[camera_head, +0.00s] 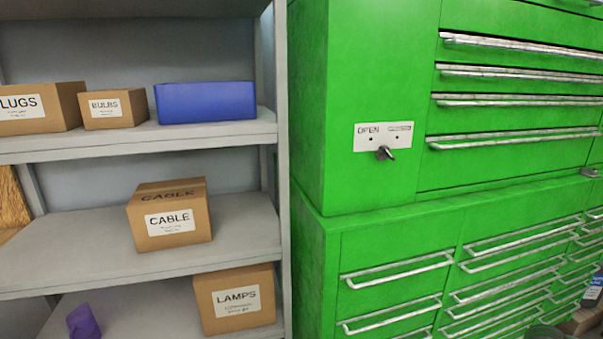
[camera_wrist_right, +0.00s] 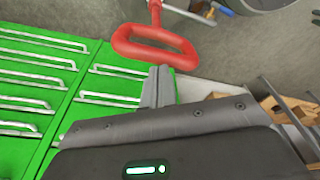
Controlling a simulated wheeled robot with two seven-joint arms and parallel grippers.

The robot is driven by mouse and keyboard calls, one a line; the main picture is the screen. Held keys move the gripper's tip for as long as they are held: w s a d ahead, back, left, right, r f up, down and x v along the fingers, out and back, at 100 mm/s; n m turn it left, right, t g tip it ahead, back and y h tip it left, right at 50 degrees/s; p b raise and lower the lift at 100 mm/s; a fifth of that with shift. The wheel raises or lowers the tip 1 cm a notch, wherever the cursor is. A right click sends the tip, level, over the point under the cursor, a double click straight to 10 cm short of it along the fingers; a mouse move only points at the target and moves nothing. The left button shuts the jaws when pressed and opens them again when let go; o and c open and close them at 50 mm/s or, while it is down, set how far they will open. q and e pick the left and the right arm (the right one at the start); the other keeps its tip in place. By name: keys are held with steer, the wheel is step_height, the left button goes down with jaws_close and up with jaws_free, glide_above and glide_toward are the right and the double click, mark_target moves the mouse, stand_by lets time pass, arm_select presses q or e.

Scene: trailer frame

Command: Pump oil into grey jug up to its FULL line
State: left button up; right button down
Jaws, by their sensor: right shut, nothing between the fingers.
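A red loop handle (camera_wrist_right: 155,50) on a short red rod is at the top middle of the right wrist view. It may belong to the pump; I cannot tell. My right gripper (camera_wrist_right: 158,78) is shut and empty, its fingertips just below the handle in the picture. I cannot tell how far apart they are in depth. A grey rounded thing is cut off at the top right of that view, and I cannot tell what it is. No grey jug or FULL line can be made out in either view. My left gripper is not in view.
A green drawer cabinet (camera_head: 366,100) fills the right of the head view, with a small lock plate (camera_head: 365,133). Grey shelves (camera_head: 75,245) at left hold cardboard boxes, including CABLE (camera_head: 170,222) and LAMPS (camera_head: 236,302), and a blue bin (camera_head: 205,102).

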steer(key=shift+s+f+b, duration=0.1)
steer(key=shift+f+b, duration=2.45)
steer(key=shift+f, duration=2.65)
step_height(320, 180, up, 11)
steer(key=p, duration=1.3)
steer(key=shift+r, duration=0.15)
